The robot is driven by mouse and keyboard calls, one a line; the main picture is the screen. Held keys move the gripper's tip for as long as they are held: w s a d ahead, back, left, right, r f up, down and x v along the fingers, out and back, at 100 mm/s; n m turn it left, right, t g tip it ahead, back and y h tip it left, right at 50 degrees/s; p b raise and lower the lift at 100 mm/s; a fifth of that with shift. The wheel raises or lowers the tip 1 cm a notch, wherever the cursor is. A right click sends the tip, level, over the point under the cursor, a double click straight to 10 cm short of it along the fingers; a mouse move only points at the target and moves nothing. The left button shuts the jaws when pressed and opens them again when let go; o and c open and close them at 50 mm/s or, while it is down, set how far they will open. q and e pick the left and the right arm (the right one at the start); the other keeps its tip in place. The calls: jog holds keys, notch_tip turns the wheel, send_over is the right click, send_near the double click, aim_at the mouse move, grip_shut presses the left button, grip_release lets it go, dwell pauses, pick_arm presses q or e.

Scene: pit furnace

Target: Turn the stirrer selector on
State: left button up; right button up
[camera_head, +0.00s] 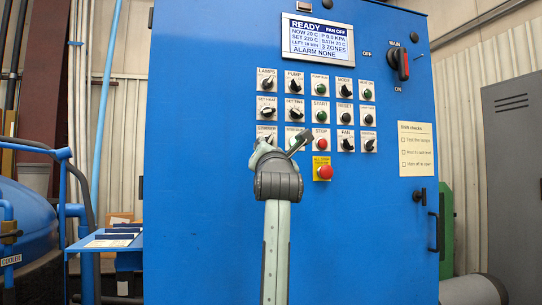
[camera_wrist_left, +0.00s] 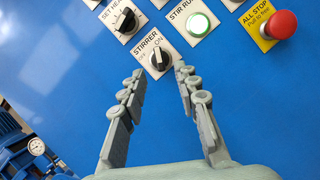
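The stirrer selector (camera_wrist_left: 159,58) is a black knob on a white plate marked OFF and ON, in the upper middle of the left wrist view. Its pale pointer line looks upright in that view, near the ON word; the exact setting is hard to tell. In the head view the selector (camera_head: 266,138) is partly hidden by my gripper. My left gripper (camera_wrist_left: 159,70) is open and empty, fingertips pointing at the panel with the knob framed between them. Contact is not visible. The left gripper (camera_head: 279,143) also shows in the head view. My right gripper is out of view.
The lit green STIR RUN lamp (camera_wrist_left: 198,25) sits right of the selector. The SET HEAT knob (camera_wrist_left: 126,20) is at its upper left. The red ALL STOP button (camera_head: 324,172) is at lower right. The display (camera_head: 317,38) reads READY. Blue panel below is clear.

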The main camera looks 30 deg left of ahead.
pick_arm(q)
jog(key=v, duration=0.7)
dwell(0.3)
